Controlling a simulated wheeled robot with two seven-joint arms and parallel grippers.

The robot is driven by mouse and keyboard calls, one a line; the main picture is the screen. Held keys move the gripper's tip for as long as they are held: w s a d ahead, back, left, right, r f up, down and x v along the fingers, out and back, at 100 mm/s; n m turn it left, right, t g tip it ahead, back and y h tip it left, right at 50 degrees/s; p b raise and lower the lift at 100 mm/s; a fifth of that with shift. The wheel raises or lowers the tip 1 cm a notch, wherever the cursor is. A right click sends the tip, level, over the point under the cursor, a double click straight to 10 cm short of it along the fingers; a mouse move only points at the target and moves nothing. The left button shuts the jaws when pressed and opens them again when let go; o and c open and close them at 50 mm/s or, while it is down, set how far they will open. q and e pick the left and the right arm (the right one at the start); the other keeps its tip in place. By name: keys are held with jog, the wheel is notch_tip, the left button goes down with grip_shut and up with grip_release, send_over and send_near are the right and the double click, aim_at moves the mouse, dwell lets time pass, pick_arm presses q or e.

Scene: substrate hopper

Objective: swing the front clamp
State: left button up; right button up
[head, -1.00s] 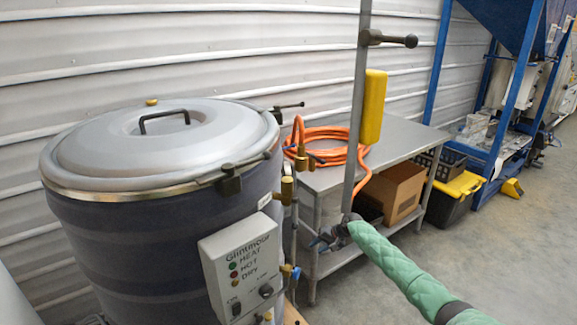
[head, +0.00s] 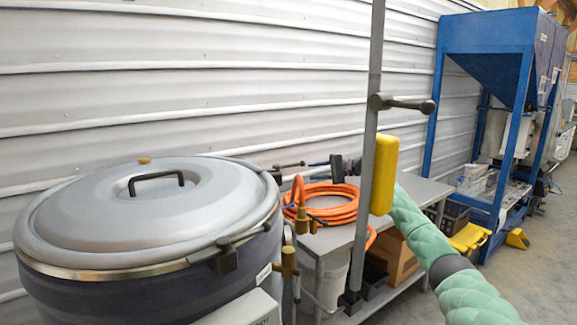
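The front clamp (head: 226,258) is a dark latch on the near right rim of the grey domed lid (head: 100,215), with its arm lying along the rim. A second clamp (head: 290,165) sits on the lid's far right edge. My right arm comes in from the right and passes behind the upright post. My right gripper (head: 318,168) is left of the post, near the far clamp and above the orange hose, away from the front clamp. Its fingers are small and blend with the background, so I cannot tell their opening. My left gripper is out of view.
The grey post (head: 372,75) with a yellow box (head: 384,175) and a dark side handle (head: 400,103) stands in front of my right forearm. Behind is a metal table (head: 330,240) with a coiled orange hose (head: 335,205). A blue hopper frame (head: 485,35) stands at the right.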

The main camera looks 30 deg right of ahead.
aim_at(299, 164)
jog(key=r, duration=0.2)
jog(key=a+r, duration=0.1)
jog(key=shift+w+y+p, duration=0.3)
jog(key=shift+w+y, duration=0.1)
jog(key=p+x, duration=0.3)
jog(key=x, duration=0.3)
jog(key=shift+d+r, duration=0.1)
jog(key=shift+r, duration=0.05)
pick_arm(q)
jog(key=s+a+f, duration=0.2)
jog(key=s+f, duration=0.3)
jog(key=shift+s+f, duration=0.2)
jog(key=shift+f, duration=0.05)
pick_arm(e)
jog(key=shift+w+a+f, duration=0.25)
jog(key=shift+w+a, duration=0.1)
jog(key=shift+a, duration=0.05)
jog(key=shift+c, duration=0.4)
